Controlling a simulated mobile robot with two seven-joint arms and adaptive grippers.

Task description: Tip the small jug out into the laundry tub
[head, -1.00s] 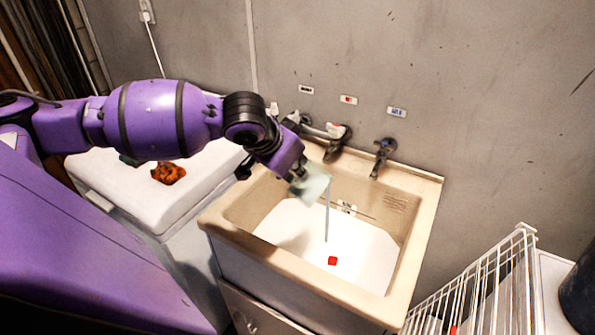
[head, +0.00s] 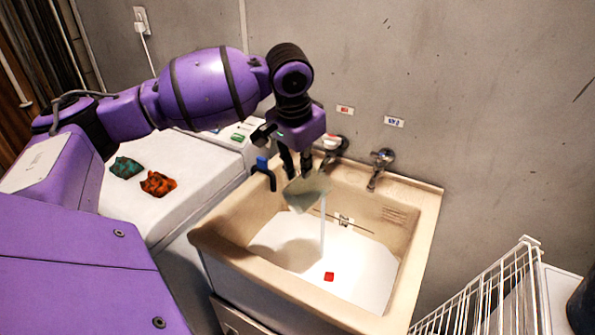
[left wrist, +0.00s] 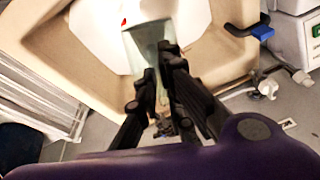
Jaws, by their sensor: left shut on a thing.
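My left gripper (head: 296,172) points down over the laundry tub (head: 225,238). It is shut on the small jug (head: 308,190), a pale, see-through greenish vessel. The jug hangs tilted over the tub's back left part, above the basin floor. In the left wrist view the jug (left wrist: 147,45) sits between the fingertips (left wrist: 158,78). A thin pale vertical line (head: 322,230) runs below the jug to the tub floor; I cannot tell whether it comes from the jug or the tap behind. A small red block (head: 329,276) lies on the tub floor. My right gripper is out of view.
Wall taps (head: 377,170) stand behind the tub, and a black spout with a blue part (head: 263,172) is close left of the gripper. A white machine (head: 195,180) with green and orange cloths (head: 158,184) is at left. A white wire rack (head: 480,297) is at right.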

